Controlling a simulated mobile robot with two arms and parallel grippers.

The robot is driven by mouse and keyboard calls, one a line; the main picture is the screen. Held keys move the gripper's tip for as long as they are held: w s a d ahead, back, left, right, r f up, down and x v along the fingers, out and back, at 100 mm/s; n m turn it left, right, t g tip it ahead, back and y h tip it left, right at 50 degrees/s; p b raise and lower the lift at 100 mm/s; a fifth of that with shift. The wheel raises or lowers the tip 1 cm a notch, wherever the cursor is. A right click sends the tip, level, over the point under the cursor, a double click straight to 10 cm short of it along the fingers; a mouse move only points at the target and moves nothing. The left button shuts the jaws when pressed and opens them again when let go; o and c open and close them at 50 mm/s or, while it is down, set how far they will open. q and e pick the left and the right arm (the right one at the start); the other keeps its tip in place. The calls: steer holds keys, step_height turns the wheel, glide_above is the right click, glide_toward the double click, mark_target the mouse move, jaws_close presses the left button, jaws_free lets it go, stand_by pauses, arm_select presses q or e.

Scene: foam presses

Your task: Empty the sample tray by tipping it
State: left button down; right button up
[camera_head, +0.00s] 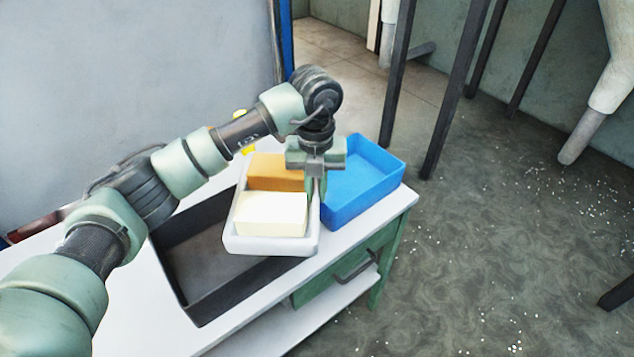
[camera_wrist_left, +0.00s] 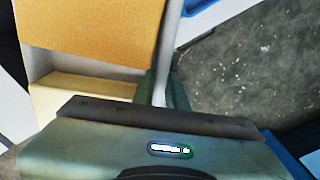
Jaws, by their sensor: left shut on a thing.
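My left gripper (camera_head: 316,190) is shut on the tray's right wall. In the left wrist view the orange block (camera_wrist_left: 95,25), a pale yellow block (camera_wrist_left: 80,100) and the gripped tray wall (camera_wrist_left: 165,60) show. The tray looks roughly level. My right gripper is not in view.
An open blue bin (camera_head: 362,180), apparently empty, stands right of the tray at the bench's edge. Dark posts (camera_head: 455,90) rise behind. White bits lie scattered on the floor.

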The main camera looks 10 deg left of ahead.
arm_select(q)
steer(key=shift+s+a+r+h+p, duration=0.15)
steer(key=shift+r+h, duration=0.2)
steer(key=shift+r, duration=0.2)
steer(key=shift+s+a+r+h+p, duration=0.1)
steer(key=shift+r+h+p, duration=0.05)
steer(key=shift+r+h, duration=0.3)
steer(key=shift+a+r+t+h, duration=0.15)
steer(key=shift+r+h, duration=0.3)
steer(key=shift+r, duration=0.3)
steer(key=shift+a+r+t+h, duration=0.15)
steer(key=shift+r+h, duration=0.3)
steer(key=shift+r, duration=0.25)
steer(key=shift+a+r+t+h+b, duration=0.5)
steer(key=shift+a+r+h+b, duration=1.45)
steer(key=shift+a+r+h, duration=1.2)
steer(key=s+a+t+h+b, duration=0.1)
steer(key=s+a+h+b, duration=0.1)
steer(key=a+h+b, duration=0.4)
steer(key=s+a+f+t+h+b, duration=0.1)
steer(key=s+a+h+b, duration=0.1)
steer(key=a+h+b, duration=0.5)
steer(key=a+b, duration=0.4)
steer(key=b, duration=0.2)
steer(key=shift+a, duration=0.4)
